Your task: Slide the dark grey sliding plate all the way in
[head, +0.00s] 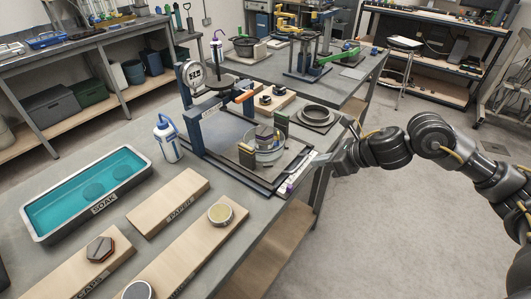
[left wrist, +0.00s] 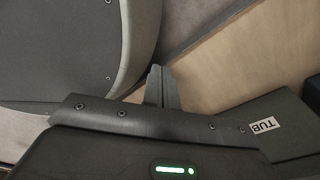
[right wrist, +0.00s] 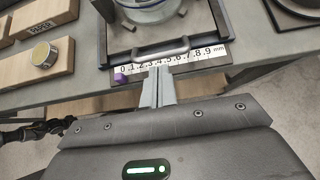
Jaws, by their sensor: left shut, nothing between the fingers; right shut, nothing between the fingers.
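The dark grey sliding plate (head: 228,131) lies on the bench under a blue press frame (head: 213,133) with a round dial. A clear round dish (head: 266,155) with blocks around it stands on the plate. In the right wrist view, the plate (right wrist: 122,36) has a grey bar handle (right wrist: 160,50) at its near edge. A white millimetre scale (right wrist: 205,56) lies along this edge, with a purple marker (right wrist: 121,78) near the zero. My right gripper (right wrist: 158,70) is shut and empty, its tips just short of the handle. My left gripper (left wrist: 160,72) is shut and empty, away from the plate.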

